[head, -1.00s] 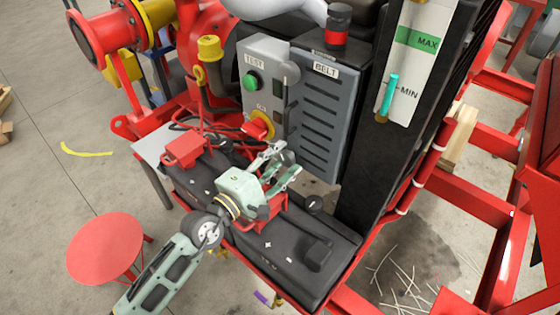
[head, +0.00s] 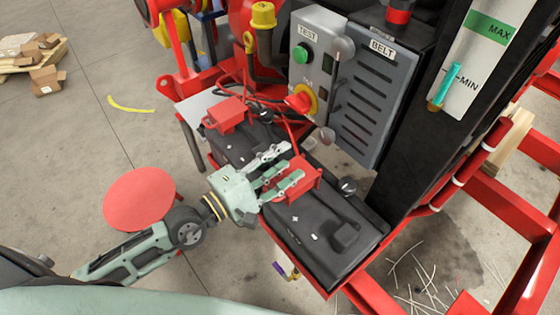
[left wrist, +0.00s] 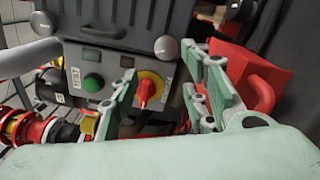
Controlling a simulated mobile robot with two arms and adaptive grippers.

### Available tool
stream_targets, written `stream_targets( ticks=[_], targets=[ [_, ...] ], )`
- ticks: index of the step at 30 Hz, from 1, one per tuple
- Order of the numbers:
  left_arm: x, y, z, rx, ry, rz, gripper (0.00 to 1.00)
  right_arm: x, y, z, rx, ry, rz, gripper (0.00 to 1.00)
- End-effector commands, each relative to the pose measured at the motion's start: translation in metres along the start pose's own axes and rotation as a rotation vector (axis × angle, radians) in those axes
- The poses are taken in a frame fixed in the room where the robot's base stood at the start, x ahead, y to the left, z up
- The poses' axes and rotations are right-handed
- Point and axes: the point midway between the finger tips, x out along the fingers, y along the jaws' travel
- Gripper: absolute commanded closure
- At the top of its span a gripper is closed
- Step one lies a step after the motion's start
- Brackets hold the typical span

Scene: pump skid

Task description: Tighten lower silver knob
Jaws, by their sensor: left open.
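The lower silver knob (head: 327,136) sits at the bottom corner of the grey BELT cover (head: 375,95), beside the red-and-yellow rotary switch (head: 301,99). In the left wrist view this knob (left wrist: 167,47) shows above and between my fingers. The upper silver knob (head: 343,48) is at the cover's top corner; it also shows in the left wrist view (left wrist: 41,25). My left gripper (head: 287,167) is open and empty over the black battery top, with its fingertips pointing toward the panel. They are short of the lower knob and apart from it. My right gripper is not in view.
A black battery (head: 320,232) with red terminal covers (head: 226,114) lies under my left gripper. A green button (head: 301,54) is on the TEST panel. Red frame rails (head: 510,210) run at right. A round red stool top (head: 139,199) stands at left.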

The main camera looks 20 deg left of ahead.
Motion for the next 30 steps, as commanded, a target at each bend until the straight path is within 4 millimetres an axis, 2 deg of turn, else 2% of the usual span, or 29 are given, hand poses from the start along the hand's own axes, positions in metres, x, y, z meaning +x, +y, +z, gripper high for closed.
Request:
stream_targets(
  ticks=[14, 17, 22, 30],
  targets=[
    [-0.004, 0.001, 0.001, 0.002, 0.005, 0.005, 0.58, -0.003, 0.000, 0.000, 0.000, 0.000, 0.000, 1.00],
    [0.000, 0.004, 0.002, 0.023, 0.033, 0.025, 0.58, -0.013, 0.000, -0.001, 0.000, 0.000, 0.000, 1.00],
    [0.014, 0.006, 0.007, 0.105, 0.140, 0.074, 0.58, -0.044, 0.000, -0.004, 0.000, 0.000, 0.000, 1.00],
    [0.036, -0.006, 0.028, 0.251, 0.322, 0.076, 0.58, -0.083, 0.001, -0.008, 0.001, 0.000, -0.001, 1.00]
  ],
)
